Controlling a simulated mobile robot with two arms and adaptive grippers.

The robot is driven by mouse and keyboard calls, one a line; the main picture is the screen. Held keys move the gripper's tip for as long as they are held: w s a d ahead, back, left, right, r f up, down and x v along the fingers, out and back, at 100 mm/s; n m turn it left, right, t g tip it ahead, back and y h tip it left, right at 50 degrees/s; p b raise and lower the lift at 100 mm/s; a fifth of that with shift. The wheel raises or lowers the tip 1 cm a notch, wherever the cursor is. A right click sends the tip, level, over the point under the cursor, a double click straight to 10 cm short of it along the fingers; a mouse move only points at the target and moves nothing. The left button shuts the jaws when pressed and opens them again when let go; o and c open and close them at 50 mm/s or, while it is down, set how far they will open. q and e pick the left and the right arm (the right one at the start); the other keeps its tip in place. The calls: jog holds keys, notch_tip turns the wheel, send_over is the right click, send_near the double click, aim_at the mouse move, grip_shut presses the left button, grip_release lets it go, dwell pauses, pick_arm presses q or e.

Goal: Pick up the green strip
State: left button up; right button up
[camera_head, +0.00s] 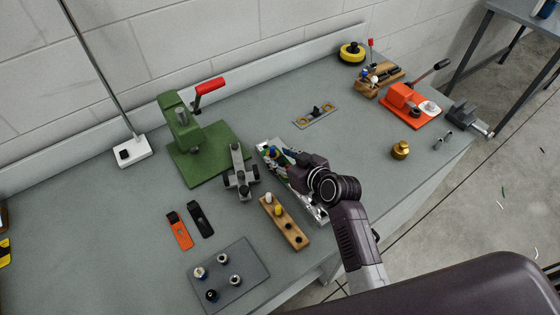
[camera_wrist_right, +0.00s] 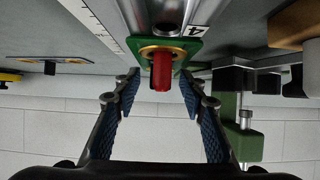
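The green strip (camera_wrist_right: 191,52) shows at the top of the right wrist view. It lies on a metal rail and bears a brass ring with a red peg standing through it. In the head view my right gripper and its blue pads hide most of it. My right gripper (camera_head: 283,156) is over the far end of the metal fixture (camera_head: 319,214). In the right wrist view its two blue-padded fingers (camera_wrist_right: 163,95) are open, one on each side of the red peg. I cannot tell whether they touch the strip. My left gripper is not in view.
A green press (camera_head: 218,140) with a red handle stands to the left. A grey clamp (camera_head: 240,180) and a wooden block with pegs (camera_head: 286,224) are close to the fixture. An orange toggle clamp (camera_head: 402,101) is at the right. The bench between it and the fixture is mostly clear.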

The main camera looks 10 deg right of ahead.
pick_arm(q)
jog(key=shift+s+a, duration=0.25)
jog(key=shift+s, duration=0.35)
pick_arm(e)
grip_shut()
jog(key=shift+r, duration=0.1)
notch_tip(320, 180, up, 20)
jog(key=b, duration=0.1)
pick_arm(q)
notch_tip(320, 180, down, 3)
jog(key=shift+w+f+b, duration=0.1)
jog(key=shift+b, duration=0.9)
pick_arm(e)
jog(key=s+d+f+n+g+y, duration=0.1)
jog(key=s+d+n+g+y, duration=0.1)
jog(key=s, duration=0.7)
jog(key=s+d+f+n+g+y, duration=0.1)
jog(key=s+d+n+g+y, duration=0.1)
jog(key=s, duration=0.7)
jog(key=d+n+y, duration=0.1)
jog(key=d+n, duration=0.1)
jog(key=d, duration=0.1)
jog(key=shift+s+f+n, duration=0.15)
jog(key=shift+f+n, duration=0.05)
jog(key=shift+n, duration=0.1)
